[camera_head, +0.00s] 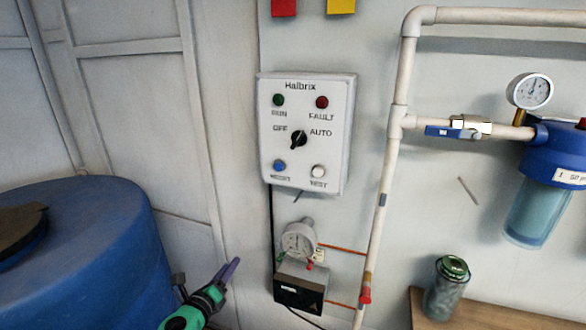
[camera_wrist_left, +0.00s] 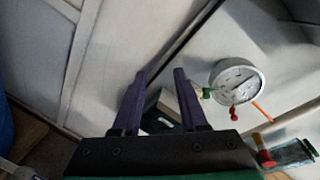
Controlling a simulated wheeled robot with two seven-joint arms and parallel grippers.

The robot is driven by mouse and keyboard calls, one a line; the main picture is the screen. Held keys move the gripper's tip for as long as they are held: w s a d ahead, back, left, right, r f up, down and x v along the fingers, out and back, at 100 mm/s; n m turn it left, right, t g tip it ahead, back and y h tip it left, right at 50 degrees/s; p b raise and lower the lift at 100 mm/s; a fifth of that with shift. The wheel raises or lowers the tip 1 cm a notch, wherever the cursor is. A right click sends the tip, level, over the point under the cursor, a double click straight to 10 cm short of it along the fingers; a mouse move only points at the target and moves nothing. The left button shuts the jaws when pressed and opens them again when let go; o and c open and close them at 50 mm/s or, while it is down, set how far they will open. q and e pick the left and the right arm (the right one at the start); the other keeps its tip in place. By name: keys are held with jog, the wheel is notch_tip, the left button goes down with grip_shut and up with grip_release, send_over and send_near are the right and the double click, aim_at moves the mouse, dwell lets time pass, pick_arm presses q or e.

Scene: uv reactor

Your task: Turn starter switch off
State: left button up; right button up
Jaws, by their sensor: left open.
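The starter box (camera_head: 306,160) is a white wall panel marked Halbrix. Its black rotary switch (camera_head: 299,139) sits mid-panel between the OFF and AUTO labels. The knob slants from lower left to upper right, seemingly towards AUTO. A green and a red lamp are above it; a blue and a white button are below. My left gripper (camera_head: 231,268), green with purple fingers, is below and left of the box, apart from it. In the left wrist view my left gripper (camera_wrist_left: 160,82) is open and empty. The switch is outside that view. My right gripper is not in view.
A round gauge (camera_head: 299,240) above a small black-and-white device (camera_head: 300,287) is right of my left gripper; the gauge also shows in the wrist view (camera_wrist_left: 236,81). A blue tank (camera_head: 80,260) is at left. A pale pipe (camera_head: 393,170) runs right of the box.

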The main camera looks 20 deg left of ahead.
pick_arm(q)
jog(key=d+r+m+t+h+p, duration=0.1)
jog(key=d+r+m, duration=0.15)
jog(key=r, duration=0.35)
jog(key=s+d+r+m+t+h, duration=0.1)
jog(key=d+r+m, duration=0.1)
jog(key=r+m, duration=0.35)
jog(key=d+r+m+t+h+p, duration=0.1)
jog(key=d+r+m+t, duration=0.1)
jog(key=r, duration=0.6)
jog(key=m+t+h+p, duration=0.1)
jog(key=m+h+p, duration=0.25)
jog(key=m, duration=0.45)
send_near(296, 141)
jog(key=p+x, duration=0.1)
jog(key=x, duration=0.7)
jog(key=shift+w, duration=0.15)
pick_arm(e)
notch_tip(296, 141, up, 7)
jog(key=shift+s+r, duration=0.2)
pick_arm(q)
grip_shut()
